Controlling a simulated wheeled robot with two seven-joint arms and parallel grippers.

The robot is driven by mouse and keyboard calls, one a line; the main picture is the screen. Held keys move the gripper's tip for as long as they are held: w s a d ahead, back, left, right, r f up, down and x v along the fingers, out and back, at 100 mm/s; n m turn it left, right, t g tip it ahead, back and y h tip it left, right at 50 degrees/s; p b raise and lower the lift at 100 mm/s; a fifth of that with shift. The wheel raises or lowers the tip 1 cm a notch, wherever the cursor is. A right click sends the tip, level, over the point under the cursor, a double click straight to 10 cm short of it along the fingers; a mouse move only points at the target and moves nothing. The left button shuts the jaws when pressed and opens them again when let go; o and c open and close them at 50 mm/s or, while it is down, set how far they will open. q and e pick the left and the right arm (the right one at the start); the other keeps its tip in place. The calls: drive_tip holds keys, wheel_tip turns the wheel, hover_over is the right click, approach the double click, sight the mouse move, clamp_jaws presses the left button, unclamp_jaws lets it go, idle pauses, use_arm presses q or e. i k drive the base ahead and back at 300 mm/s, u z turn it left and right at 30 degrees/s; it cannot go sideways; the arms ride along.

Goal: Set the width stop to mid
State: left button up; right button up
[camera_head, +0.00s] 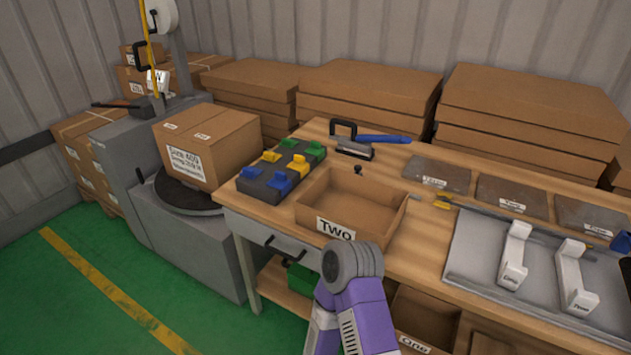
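A grey metal plate (480,245) lies on the right of the wooden workbench. Two white upright pieces with small labels, a left one (515,255) and a right one (574,278), stand on it. A thin rod with a yellow part (442,201) runs along the plate's back edge, and a blue part (621,243) shows at its right end. I cannot tell which part is the width stop, and no "mid" mark is readable. A purple and grey link of my arm rises at the bottom centre. Neither gripper shows.
A blue-handled tool (368,140) lies behind. A carton (208,143) sits on a round turntable at left. Flat cartons (530,120) are stacked behind the bench.

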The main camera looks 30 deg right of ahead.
sight(358, 168)
drive_tip(key=u, duration=0.1)
drive_tip(key=i, duration=0.9)
drive_tip(key=z, duration=4.3)
drive_tip(key=k, duration=0.9)
drive_tip(key=u, duration=1.7)
drive_tip(key=i, duration=0.5)
drive_tip(key=z, duration=0.05)
